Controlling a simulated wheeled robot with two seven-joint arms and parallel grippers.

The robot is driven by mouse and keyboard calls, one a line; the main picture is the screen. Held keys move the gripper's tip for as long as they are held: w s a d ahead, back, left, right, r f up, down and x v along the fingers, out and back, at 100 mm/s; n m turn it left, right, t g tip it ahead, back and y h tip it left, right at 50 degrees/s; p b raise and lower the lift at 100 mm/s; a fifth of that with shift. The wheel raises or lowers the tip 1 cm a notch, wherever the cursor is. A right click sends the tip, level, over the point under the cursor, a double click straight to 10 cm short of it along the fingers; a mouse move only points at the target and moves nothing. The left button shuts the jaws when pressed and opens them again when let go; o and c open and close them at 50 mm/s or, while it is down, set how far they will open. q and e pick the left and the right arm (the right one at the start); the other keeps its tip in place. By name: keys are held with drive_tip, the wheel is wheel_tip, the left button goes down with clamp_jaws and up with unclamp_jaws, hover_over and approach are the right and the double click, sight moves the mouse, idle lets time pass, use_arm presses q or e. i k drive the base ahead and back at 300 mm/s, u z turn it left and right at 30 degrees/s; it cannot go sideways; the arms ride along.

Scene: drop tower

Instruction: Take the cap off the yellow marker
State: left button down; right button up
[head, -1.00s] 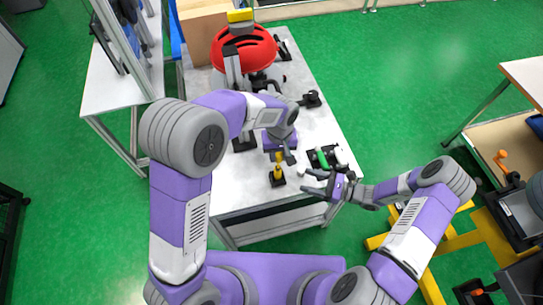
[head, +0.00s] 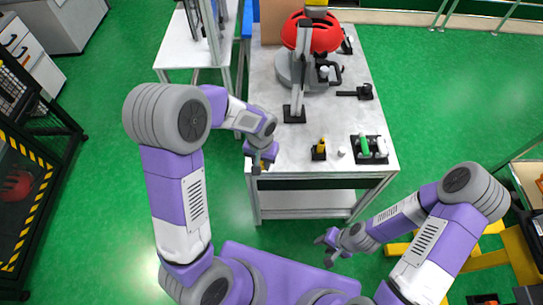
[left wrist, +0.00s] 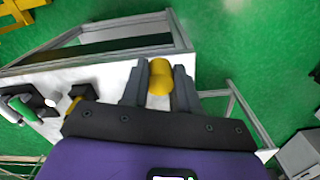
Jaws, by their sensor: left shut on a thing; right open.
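The yellow marker (head: 322,146) stands in a black holder (head: 318,155) near the front edge of the table; part of it also shows in the left wrist view (left wrist: 74,103). My left gripper (head: 257,168) is to the left of the marker, at the table's front left corner, apart from it. It is shut on a short yellow piece (left wrist: 160,77), which looks like the cap. My right gripper (head: 325,250) is open and empty, in front of the table and below its top.
A small white piece (head: 342,151) sits right of the marker's holder. A black tray (head: 357,156) with a green and a white item is further right. A red dome-shaped thing (head: 318,38) is at the back. The table's middle is mostly clear.

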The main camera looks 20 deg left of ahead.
sight(320, 148)
drive_tip(key=k, duration=0.5)
drive_tip(key=u, duration=1.05)
drive_tip(key=i, duration=1.05)
drive_tip(key=z, duration=2.1)
